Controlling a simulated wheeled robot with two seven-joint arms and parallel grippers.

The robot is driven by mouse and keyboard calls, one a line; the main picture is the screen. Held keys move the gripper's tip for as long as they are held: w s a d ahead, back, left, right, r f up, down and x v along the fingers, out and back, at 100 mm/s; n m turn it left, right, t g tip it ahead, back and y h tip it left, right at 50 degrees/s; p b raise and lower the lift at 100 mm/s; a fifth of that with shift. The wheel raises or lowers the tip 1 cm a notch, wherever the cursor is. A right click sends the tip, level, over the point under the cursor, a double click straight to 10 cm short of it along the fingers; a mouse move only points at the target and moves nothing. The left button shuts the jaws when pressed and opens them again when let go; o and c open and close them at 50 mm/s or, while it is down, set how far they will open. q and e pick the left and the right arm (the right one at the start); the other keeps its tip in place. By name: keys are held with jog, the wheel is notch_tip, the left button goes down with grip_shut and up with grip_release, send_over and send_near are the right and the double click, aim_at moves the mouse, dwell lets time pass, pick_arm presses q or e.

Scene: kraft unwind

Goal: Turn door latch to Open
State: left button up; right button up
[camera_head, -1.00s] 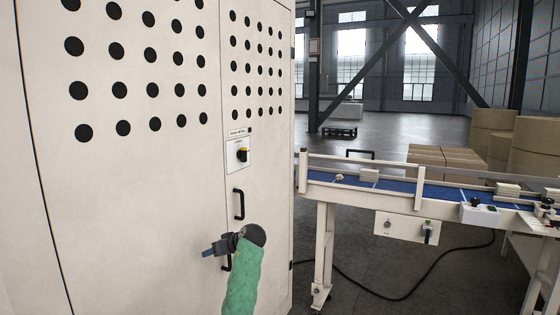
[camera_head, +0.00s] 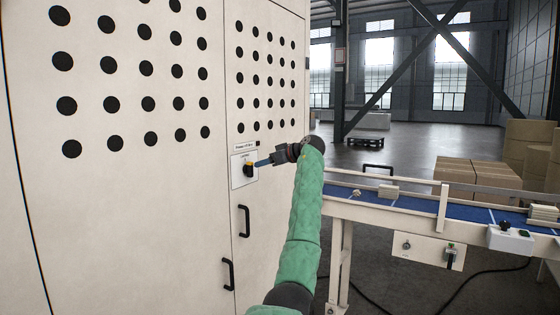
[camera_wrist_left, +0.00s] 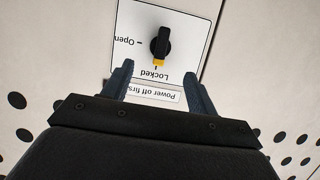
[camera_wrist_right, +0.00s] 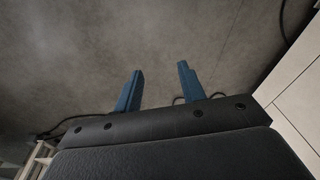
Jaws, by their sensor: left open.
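The door latch (camera_head: 248,170) is a black knob with a yellow tip on a white plate of the cabinet. In the left wrist view the knob (camera_wrist_left: 160,44) has its yellow tip at the word "Locked"; "Open" is printed to the left, and the lettering is upside down. My left gripper (camera_head: 260,163) is at the plate, pointing left toward the knob. In its wrist view the left gripper (camera_wrist_left: 157,72) is open, with the knob beyond the gap between its fingertips. My right gripper (camera_wrist_right: 158,68) is open and empty, facing the grey floor.
Two black handles, an upper one (camera_head: 243,221) and a lower one (camera_head: 228,273), stick out of the cabinet door (camera_head: 130,215) below the latch. A blue conveyor (camera_head: 400,207) stands to the right, close behind my left arm. Stacked cartons (camera_head: 470,175) stand behind it.

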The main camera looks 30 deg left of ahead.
aim_at(252, 165)
pick_arm(q)
jog(key=p+x, duration=0.3)
jog(key=x, duration=0.4)
jog(key=shift+a+r, duration=0.1)
jog(key=shift+a, duration=0.25)
pick_arm(e)
notch_tip(252, 165, down, 12)
jog(key=s+d, duration=0.1)
jog(key=s, duration=0.1)
pick_arm(q)
jog(key=shift+c, duration=0.2)
pick_arm(e)
jog(key=shift+r, duration=0.1)
